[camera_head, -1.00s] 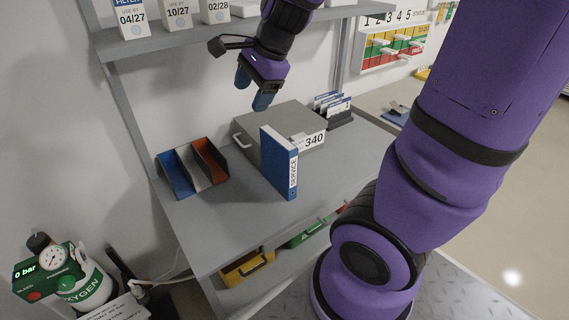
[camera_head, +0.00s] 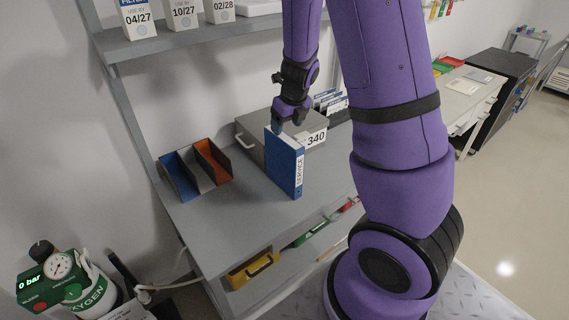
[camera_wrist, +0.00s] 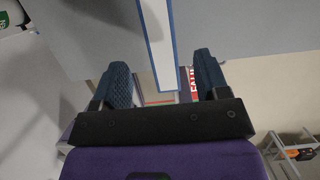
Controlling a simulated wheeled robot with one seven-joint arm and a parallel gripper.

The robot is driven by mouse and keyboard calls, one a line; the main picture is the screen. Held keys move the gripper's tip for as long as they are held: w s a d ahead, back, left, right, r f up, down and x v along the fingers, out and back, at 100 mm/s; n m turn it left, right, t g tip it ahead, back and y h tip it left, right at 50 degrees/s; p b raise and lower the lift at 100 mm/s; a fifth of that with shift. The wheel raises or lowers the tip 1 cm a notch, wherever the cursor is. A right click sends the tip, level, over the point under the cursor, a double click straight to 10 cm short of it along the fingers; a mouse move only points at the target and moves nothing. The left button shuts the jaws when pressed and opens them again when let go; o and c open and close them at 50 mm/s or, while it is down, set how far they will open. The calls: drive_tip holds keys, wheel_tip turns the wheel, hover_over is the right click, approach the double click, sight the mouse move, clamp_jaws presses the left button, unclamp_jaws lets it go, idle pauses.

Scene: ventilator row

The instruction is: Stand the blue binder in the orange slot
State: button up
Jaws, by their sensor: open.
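The blue binder (camera_head: 284,163) stands upright on the grey bench, its white spine label reading SERVICE. My gripper (camera_head: 288,122) is just above the binder's top edge, pointing down, with its fingers apart. In the wrist view the binder's top (camera_wrist: 157,45) shows as a white strip with blue edges, ahead of and roughly between the open fingertips (camera_wrist: 160,75). I cannot tell whether the fingers touch it. The slot rack stands at the left of the bench, with a blue, a grey and an orange slot (camera_head: 211,160). The orange slot is the rightmost and looks empty.
A grey case (camera_head: 250,130) labelled 340 lies behind the binder. A black holder with cards (camera_head: 328,103) stands behind my gripper. A shelf (camera_head: 170,42) with boxes hangs above. The bench between rack and binder is clear.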

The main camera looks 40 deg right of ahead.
sight(284, 137)
drive_tip(key=shift+x, duration=4.3)
drive_tip(key=shift+f, duration=0.25)
clamp_jaws()
